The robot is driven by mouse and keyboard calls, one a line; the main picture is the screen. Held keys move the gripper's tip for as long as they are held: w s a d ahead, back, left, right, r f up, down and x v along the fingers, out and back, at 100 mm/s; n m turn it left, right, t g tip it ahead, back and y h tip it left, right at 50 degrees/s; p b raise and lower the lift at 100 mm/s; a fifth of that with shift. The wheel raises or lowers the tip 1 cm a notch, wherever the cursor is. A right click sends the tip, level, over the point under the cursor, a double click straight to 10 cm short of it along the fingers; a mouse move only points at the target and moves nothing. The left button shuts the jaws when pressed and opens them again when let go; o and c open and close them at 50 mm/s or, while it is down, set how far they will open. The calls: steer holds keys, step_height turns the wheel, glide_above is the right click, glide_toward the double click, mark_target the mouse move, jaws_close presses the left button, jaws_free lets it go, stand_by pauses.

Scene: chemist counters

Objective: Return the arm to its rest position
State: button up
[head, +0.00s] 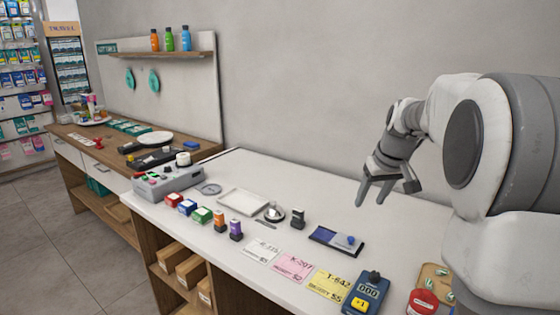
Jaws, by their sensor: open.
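My gripper (377,194) is at the end of my arm (405,130), on the right side of the head view. Its fingers are apart and point down, with nothing seen between them. It hangs in the air above the back right part of the white counter (330,184). A dark tray with a blue pad (336,240) lies on the counter below and left of it. My arm hides part of the counter's right end.
Stamps (200,214), a white tray (243,202), printed cards (293,266), a blue device (366,293) and a red round item (423,302) stand on the counter. A grey machine (168,182) is at its left end. The wall (310,80) is close behind.

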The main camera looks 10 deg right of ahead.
steer(key=s+a+r+p, duration=0.4)
steer(key=s+a+r, duration=0.3)
steer(key=s+a, duration=0.6)
steer(key=s+a+p, duration=0.2)
steer(key=s, duration=0.5)
steer(key=s+a+r+t+p, duration=0.1)
steer(key=s+a+p, duration=0.1)
steer(key=s, duration=0.5)
steer(key=shift+s+a+r+p, duration=0.25)
steer(key=shift+a+p, duration=0.15)
